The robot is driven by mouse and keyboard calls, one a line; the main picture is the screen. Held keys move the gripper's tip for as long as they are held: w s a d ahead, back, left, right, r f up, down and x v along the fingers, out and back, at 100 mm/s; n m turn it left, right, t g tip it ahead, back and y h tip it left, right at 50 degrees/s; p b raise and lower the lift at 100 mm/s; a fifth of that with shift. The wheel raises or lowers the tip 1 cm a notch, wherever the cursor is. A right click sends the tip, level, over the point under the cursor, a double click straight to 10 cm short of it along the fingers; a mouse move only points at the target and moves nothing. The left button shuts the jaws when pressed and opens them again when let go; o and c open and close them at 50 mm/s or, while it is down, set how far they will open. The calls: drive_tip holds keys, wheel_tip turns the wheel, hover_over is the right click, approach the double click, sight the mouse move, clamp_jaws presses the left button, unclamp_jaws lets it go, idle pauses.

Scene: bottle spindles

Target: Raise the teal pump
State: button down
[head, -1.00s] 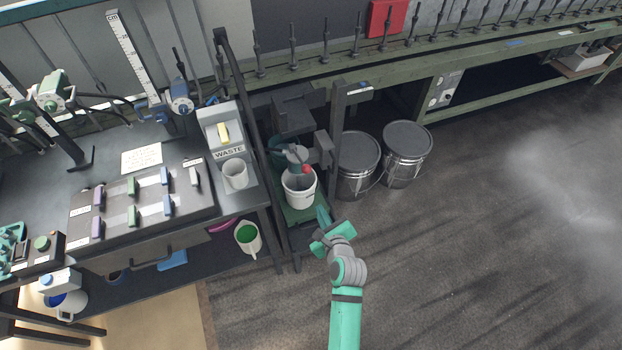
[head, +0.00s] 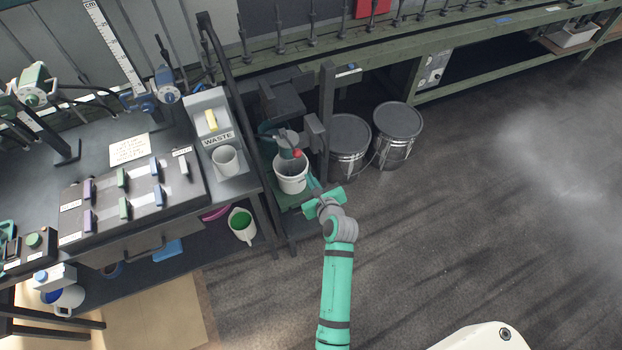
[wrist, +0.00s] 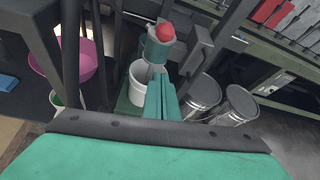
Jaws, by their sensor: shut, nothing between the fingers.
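The teal pump (head: 286,138) with a red knob sits in a dark frame below the bench's side, above a white bucket (head: 291,185). In the wrist view the pump (wrist: 157,50) is a teal cylinder topped by the round red knob (wrist: 165,32), and the bucket (wrist: 138,97) stands below it. My gripper (head: 314,186) is shut and empty, just to the right of the bucket and lower than the pump. In the wrist view its closed fingers (wrist: 161,84) point up toward the pump and hide part of the bucket. I cannot tell whether they touch anything.
Dark upright posts (head: 326,120) stand beside the pump. Two lidded metal drums (head: 397,135) stand to the right. The floor (head: 440,240) at the right is clear.

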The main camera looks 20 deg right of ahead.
drive_tip(key=w+r, duration=0.1)
drive_tip(key=w, duration=0.5)
drive_tip(key=shift+w, duration=0.35)
idle(0.4)
